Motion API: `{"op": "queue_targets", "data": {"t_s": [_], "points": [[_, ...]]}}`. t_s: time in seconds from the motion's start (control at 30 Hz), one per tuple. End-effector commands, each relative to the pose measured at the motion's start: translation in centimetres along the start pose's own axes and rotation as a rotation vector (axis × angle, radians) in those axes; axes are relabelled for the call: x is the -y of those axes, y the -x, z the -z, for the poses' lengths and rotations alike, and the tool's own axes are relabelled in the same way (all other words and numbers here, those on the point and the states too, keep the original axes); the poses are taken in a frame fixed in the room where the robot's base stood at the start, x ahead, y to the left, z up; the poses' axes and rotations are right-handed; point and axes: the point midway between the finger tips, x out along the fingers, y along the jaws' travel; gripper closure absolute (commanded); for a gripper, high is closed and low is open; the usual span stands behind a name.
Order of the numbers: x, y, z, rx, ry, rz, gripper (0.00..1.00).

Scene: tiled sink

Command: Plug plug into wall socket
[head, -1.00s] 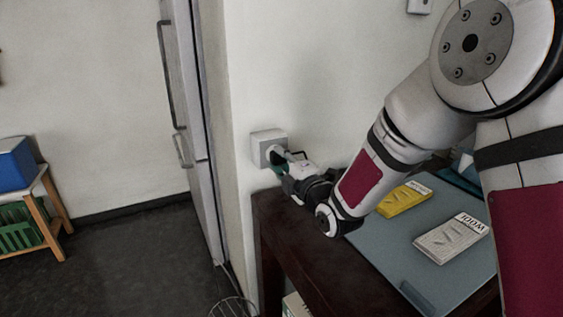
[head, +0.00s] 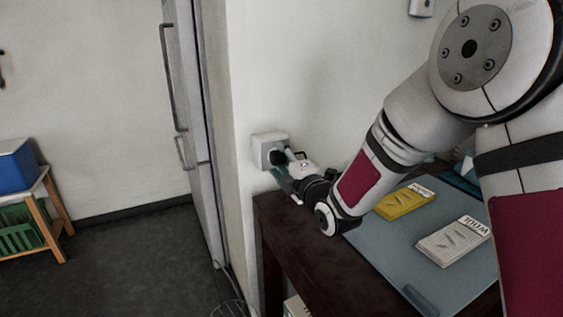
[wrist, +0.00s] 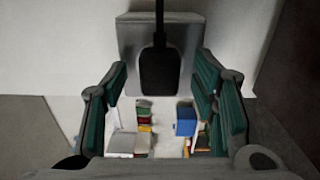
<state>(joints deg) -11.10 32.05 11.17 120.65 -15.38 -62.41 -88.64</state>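The wall socket (head: 262,140) is a light grey box on the white wall, just above the far end of the dark table. The black plug (head: 277,157) sits at the socket's front face; I cannot tell how deep it is in. In the wrist view the plug (wrist: 159,72) shows with its black cord running up across the grey socket box (wrist: 188,38). My gripper (wrist: 160,98) is open, its teal finger pads on either side of the plug with gaps on both sides. In the head view my gripper (head: 282,175) is close below the plug.
The dark table (head: 290,238) carries a grey-blue mat (head: 385,255) with a yellow packet (head: 405,201) and a white packet (head: 453,241). A door with a long handle (head: 170,75) is left of the socket. A wire basket (head: 232,309) stands low beside the table.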

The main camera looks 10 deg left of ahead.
Motion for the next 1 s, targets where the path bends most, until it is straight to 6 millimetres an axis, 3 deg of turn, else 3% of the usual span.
{"op": "queue_targets", "data": {"t_s": [0.33,0.8,1.0], "points": [[0.0,1.2,0.0,0.000,0.001,0.000,0.47],[0.0,9.9,-0.1,0.001,0.000,0.001,0.47],[0.0,11.7,0.0,0.001,0.000,0.000,0.47]]}}
